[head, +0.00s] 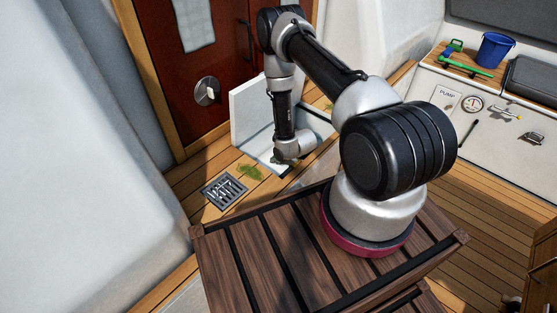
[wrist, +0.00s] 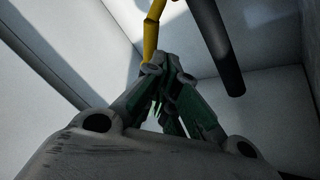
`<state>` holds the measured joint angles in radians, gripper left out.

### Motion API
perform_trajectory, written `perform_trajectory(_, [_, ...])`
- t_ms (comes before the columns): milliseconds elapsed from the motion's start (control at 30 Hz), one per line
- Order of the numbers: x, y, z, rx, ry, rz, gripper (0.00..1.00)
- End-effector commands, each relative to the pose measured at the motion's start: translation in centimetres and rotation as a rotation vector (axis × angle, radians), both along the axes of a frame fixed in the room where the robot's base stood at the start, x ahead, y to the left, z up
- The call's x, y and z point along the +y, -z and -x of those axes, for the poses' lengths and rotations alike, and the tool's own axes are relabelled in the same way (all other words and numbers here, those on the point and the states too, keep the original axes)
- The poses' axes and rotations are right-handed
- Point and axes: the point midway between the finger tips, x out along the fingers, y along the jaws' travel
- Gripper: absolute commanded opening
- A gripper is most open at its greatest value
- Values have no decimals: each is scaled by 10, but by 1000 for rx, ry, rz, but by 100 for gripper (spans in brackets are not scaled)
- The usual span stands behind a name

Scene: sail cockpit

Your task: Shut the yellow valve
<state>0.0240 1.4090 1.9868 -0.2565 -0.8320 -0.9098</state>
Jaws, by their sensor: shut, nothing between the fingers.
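A yellow handle (wrist: 151,42), which looks like the yellow valve's lever, shows at the top of the wrist view inside a pale compartment. My gripper (wrist: 170,62) is shut and empty. Its fingertips are close to the handle's lower end; I cannot tell whether they touch it. The valve body is out of sight. In the head view, my arm reaches down into an open white-walled hatch in the floor (head: 252,112), and the fingers and the yellow handle are hidden there.
A dark hose (wrist: 222,50) hangs right of the handle, close to my fingers. The compartment's pale walls are near on both sides. A floor grate (head: 224,190) and a green clump (head: 250,172) lie beside the hatch. A red-brown door (head: 200,60) stands behind. A blue bucket (head: 495,50) sits on the right bench.

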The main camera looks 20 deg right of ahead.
Motion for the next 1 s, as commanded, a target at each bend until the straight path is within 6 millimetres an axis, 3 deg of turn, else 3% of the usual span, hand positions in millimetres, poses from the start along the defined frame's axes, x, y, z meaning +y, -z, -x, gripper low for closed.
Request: perform_trajectory(1000, [-1,-1,-17,-1,183,0,0])
